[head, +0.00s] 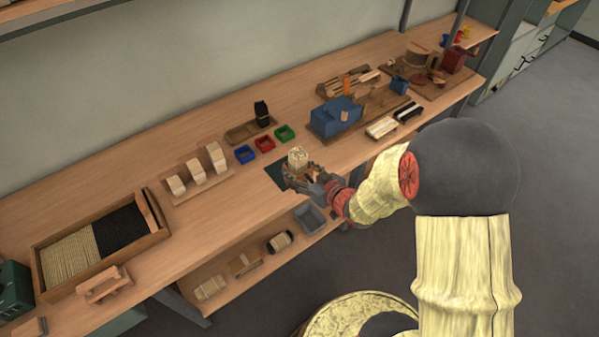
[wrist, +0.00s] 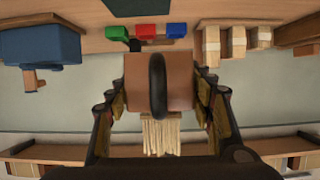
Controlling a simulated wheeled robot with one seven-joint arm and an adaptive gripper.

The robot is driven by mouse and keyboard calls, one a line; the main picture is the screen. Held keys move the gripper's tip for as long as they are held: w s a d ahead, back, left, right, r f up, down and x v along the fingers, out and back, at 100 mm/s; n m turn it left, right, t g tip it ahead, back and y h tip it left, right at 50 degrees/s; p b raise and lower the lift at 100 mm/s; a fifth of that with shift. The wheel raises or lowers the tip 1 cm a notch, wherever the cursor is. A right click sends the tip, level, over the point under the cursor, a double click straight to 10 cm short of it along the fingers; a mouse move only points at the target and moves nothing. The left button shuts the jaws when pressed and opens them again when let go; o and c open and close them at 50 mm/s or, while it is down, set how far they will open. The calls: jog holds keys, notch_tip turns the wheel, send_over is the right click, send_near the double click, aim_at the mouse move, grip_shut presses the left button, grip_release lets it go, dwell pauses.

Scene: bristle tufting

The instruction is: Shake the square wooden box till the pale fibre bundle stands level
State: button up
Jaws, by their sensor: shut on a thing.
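The square wooden box (wrist: 135,90) is brown and sits between the two fingers of my gripper (wrist: 160,95) in the wrist view. The fingers press its left and right sides, and a dark upright loop or strip crosses its near face. The pale fibre bundle (wrist: 160,135) sticks out of the box; this view looks inverted, so the strands point down in the picture. Their free ends look slightly uneven. In the head view my gripper (head: 301,179) is at the front of the bench, with the pale bundle (head: 297,157) upright above it over a dark green mat (head: 274,172).
Blue (head: 245,154), red (head: 264,144) and green (head: 284,132) bins stand behind the mat. A large tray of fibres (head: 38,262) lies far left. A grey bin (head: 311,218) is below the bench edge.

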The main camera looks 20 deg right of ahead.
aim_at(305, 181)
notch_tip(305, 181, down, 3)
jog(key=shift+f+b, duration=0.1)
jog(key=shift+b, duration=0.9)
jog(key=shift+r+p, duration=1.3)
jog(key=shift+r, duration=0.45)
notch_tip(305, 181, down, 4)
jog(key=b, duration=0.3)
jog(key=shift+r, duration=0.25)
notch_tip(305, 181, up, 4)
jog(key=p, duration=0.3)
jog(key=shift+f, duration=0.4)
jog(key=shift+f, duration=0.1)
